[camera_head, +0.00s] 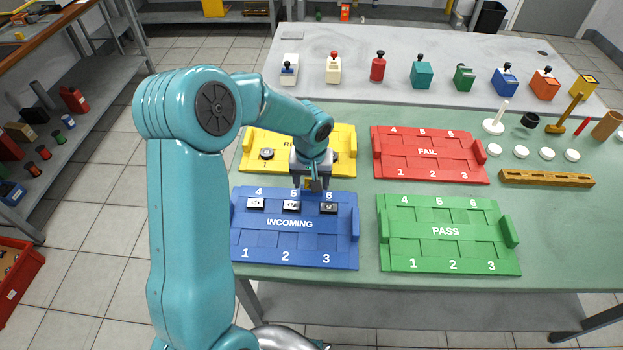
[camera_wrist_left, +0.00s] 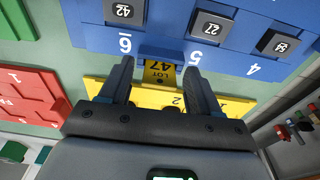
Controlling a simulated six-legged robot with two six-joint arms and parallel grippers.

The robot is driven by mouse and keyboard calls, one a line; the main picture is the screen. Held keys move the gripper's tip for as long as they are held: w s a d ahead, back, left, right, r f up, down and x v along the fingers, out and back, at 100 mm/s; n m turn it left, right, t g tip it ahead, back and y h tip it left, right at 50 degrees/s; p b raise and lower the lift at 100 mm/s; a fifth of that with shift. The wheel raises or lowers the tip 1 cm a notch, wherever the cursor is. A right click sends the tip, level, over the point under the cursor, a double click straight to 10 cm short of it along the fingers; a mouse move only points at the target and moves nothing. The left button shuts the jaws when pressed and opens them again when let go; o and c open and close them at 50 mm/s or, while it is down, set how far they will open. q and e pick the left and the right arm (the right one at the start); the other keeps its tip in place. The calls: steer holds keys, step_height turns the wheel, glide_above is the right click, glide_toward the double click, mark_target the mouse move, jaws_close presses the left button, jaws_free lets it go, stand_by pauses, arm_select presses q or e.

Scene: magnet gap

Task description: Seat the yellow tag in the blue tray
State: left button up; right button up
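The yellow tag (camera_wrist_left: 160,72), marked LOT 47, is at the edge of the blue tray near number 6 in the left wrist view. In the head view the tag (camera_head: 313,184) shows small under my left gripper. The blue INCOMING tray (camera_head: 290,241) lies at the table's front left. My left gripper (camera_head: 315,187) is over its back edge. In the left wrist view its two fingers (camera_wrist_left: 158,80) are apart, one each side of the tag, with gaps showing. I cannot tell how deep the tag sits. My right gripper is not in view.
Black numbered pieces (camera_head: 291,206) sit in the blue tray's back row. A yellow tray (camera_head: 343,140) is just behind, partly hidden by my left arm. A red FAIL tray (camera_head: 427,166) and a green PASS tray (camera_head: 446,247) are to the right. White discs (camera_head: 547,154) stand farther right.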

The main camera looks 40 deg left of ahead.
arm_select(q)
steer(key=shift+r+p, duration=0.3)
steer(key=shift+p, duration=0.05)
step_height(320, 180, up, 12)
steer(key=s, duration=0.1)
steer(key=shift+d+f, duration=0.2)
steer(key=shift+d, duration=0.25)
